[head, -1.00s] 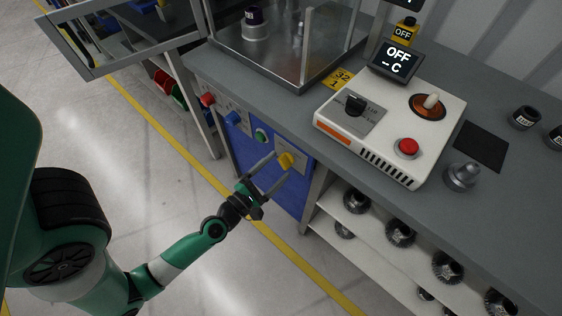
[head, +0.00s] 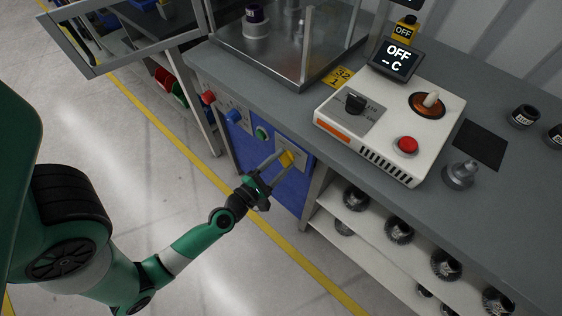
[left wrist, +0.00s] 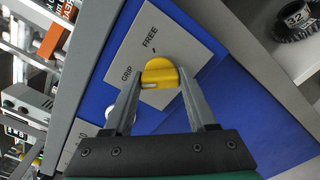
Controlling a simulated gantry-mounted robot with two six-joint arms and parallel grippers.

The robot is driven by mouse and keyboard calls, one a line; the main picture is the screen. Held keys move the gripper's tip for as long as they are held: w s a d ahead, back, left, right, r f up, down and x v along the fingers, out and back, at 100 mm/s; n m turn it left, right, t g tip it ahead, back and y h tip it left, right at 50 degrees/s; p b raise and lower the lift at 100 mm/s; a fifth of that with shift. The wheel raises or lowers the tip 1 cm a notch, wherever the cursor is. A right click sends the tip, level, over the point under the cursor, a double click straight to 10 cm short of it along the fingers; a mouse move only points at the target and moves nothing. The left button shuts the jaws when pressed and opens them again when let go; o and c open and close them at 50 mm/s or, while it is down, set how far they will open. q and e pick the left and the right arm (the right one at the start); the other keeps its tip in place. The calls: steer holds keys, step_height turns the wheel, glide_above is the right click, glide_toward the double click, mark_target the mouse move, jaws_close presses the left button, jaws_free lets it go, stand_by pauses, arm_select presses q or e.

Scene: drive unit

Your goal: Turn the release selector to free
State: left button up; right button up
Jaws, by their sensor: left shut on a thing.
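The release selector is a yellow knob (head: 287,157) on the front of the blue cabinet. In the left wrist view the knob (left wrist: 160,73) sits on a grey plate (left wrist: 180,42) marked GRIP and FREE. GRIP is left of the knob and FREE is above it. A pale mark shows on the knob's lower left; I cannot tell for sure which word it points to. My left gripper (head: 281,160) is shut on the knob, with one finger on each side of it in the left wrist view (left wrist: 160,78). My right gripper is not in view.
Red (head: 208,97), blue (head: 233,116) and green (head: 262,134) knobs sit left of the selector on the same front. Above, a white control box (head: 385,135) stands on the grey worktop. Open shelves (head: 335,225) with several gears are to the right.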

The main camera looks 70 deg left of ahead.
arm_select(q)
steer(key=shift+m, duration=0.4)
steer(key=m+p, duration=0.2)
steer(key=m, duration=0.9)
steer(key=shift+r+m, duration=0.1)
steer(key=shift+m, duration=0.3)
steer(key=shift+m+p, duration=0.55)
steer(key=shift+m, duration=1.05)
steer(key=o, duration=1.4)
steer(key=shift+c, duration=0.2)
